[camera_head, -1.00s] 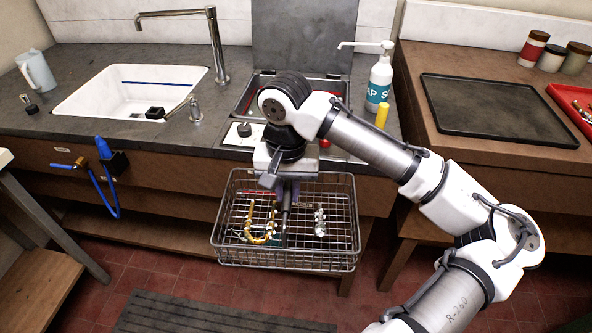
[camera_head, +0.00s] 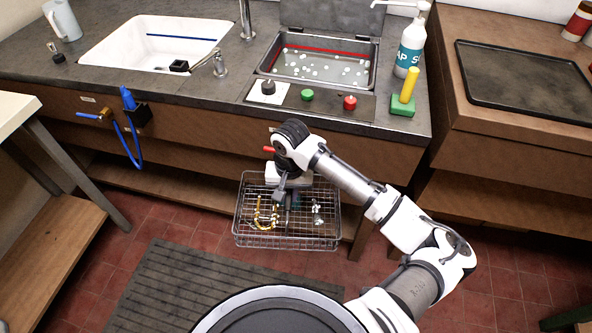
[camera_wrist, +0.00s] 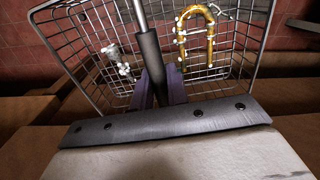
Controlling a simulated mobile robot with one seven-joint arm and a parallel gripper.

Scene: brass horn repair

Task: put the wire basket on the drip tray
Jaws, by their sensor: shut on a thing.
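The wire basket (camera_head: 300,244) hangs in the air in front of the counter, over the floor. In it lie a gold U-shaped tube (camera_head: 262,213) and small silvery parts (camera_head: 318,212). My gripper (camera_head: 287,194) is above the basket's middle. In the wrist view my gripper (camera_wrist: 157,88) is shut on the basket's upright handle, at its dark grip (camera_wrist: 148,52). The basket looks roughly level. The drip tray (camera_head: 525,88) is the flat dark tray on the wooden counter at the right. It looks empty, and its right end is cut off.
An open ultrasonic bath (camera_head: 320,68) with white bubbles is set in the counter, its lid raised. A soap bottle (camera_head: 411,45) and a yellow-handled green brush (camera_head: 403,103) stand between bath and drip tray. A side table (camera_head: 50,195) is at the left. The floor ahead is clear except a grey mat (camera_head: 170,290).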

